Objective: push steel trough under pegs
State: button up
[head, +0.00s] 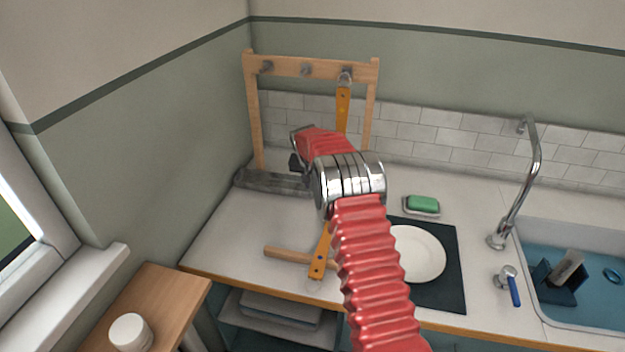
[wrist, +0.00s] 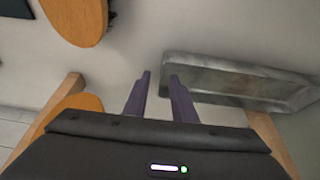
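The grey steel trough (head: 268,182) lies on the counter at the foot of the wooden peg rack (head: 312,67), in the back left corner. Its left end reaches past the rack's left post. Its right end is hidden behind my arm.
An orange tool (head: 342,108) hangs from the right peg. Another orange tool (head: 319,262) and a wooden handle (head: 284,256) lie near the front counter edge. A plate (head: 418,254) on a dark mat, a green sponge (head: 422,203) and the sink are to the right.

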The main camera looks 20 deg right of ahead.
jog(key=shift+w+f, duration=0.1)
jog(key=shift+f, duration=0.15)
jog(key=shift+c, duration=0.2)
grip_shut()
dwell(1.1)
